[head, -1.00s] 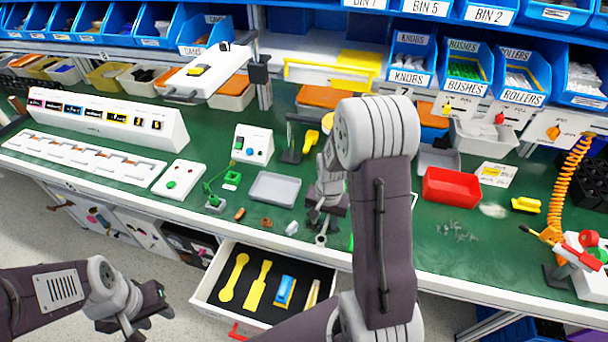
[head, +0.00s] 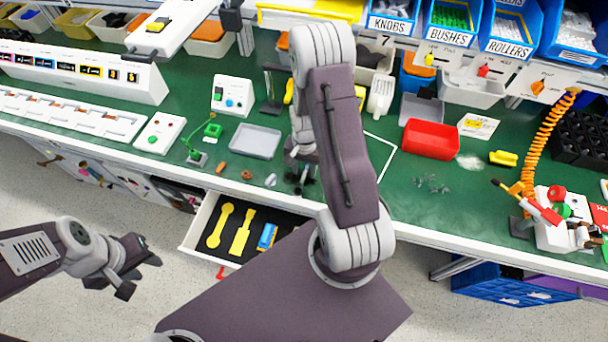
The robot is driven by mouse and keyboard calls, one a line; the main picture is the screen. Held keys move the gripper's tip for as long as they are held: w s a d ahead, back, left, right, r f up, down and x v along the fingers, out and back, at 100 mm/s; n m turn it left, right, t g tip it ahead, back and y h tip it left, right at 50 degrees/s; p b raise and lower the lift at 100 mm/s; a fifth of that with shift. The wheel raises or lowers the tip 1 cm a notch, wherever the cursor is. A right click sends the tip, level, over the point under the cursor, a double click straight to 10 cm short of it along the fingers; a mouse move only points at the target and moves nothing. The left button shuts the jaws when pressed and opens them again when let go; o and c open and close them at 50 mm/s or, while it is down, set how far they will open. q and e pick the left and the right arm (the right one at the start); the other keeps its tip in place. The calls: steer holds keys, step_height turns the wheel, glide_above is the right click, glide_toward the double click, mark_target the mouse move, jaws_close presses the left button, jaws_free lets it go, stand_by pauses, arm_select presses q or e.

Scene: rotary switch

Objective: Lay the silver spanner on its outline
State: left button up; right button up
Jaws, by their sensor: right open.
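The drawer (head: 190,238) under the bench stands open, with a dark insert. Two yellow tool-shaped outlines, a round-ended one (head: 221,228) and a broader one (head: 241,232), show bare in it. A blue item (head: 267,236) lies to their right. My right arm and base hide the drawer's right part. My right gripper (head: 304,186) is open, pointing down over the bench's front edge. I cannot make out the silver spanner; the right gripper and arm may hide it. My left gripper (head: 143,276) looks open and empty, over the floor left of the drawer.
A grey tray (head: 255,141) and small loose parts, including a brown one (head: 246,175), lie left of my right gripper. A red bin (head: 430,138) stands to the right. The green bench top (head: 400,205) is mostly clear at the front right.

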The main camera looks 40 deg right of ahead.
steer(key=shift+f, duration=0.65)
steer(key=shift+w+d+f, duration=0.1)
steer(key=shift+f, duration=0.05)
jaws_close()
step_height(320, 180, up, 4)
steer(key=shift+r, duration=0.15)
steer(key=s+a+r+b, duration=0.2)
steer(key=s+r+b, duration=0.4)
steer(key=s, duration=0.5)
steer(key=shift+s+r+b, duration=0.3)
steer(key=shift+b, duration=0.05)
